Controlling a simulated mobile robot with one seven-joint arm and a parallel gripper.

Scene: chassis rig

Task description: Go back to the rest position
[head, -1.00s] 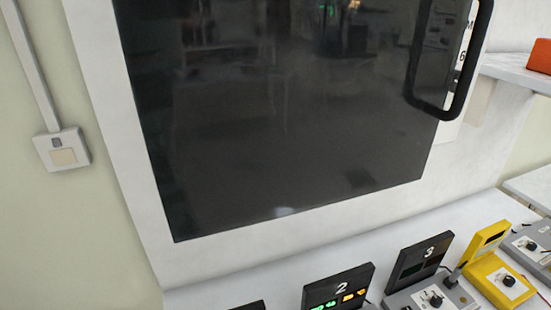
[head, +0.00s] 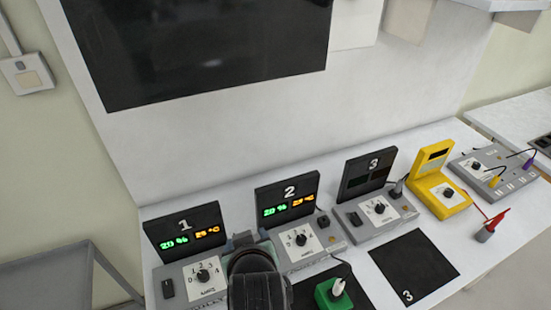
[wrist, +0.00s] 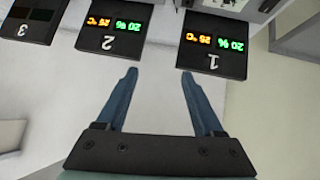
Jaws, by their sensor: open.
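My gripper (wrist: 159,75) is open in the wrist view, with two blue fingers apart and nothing between them. Its fingers point toward the gap between the display marked 2 (wrist: 110,28) and the display marked 1 (wrist: 212,44), both upside down there. In the head view, my dark wrist is at the bottom centre, in front of the bench between station 1 (head: 186,232) and station 2 (head: 287,199). It hides part of the bench and most of the gripper.
Station 3 (head: 370,174), a yellow device (head: 437,183) and a grey panel with cables (head: 494,166) stand along the white bench. A green block (head: 330,295) and a black mat marked 3 (head: 412,266) lie in front. A dark panel (head: 200,45) hangs above.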

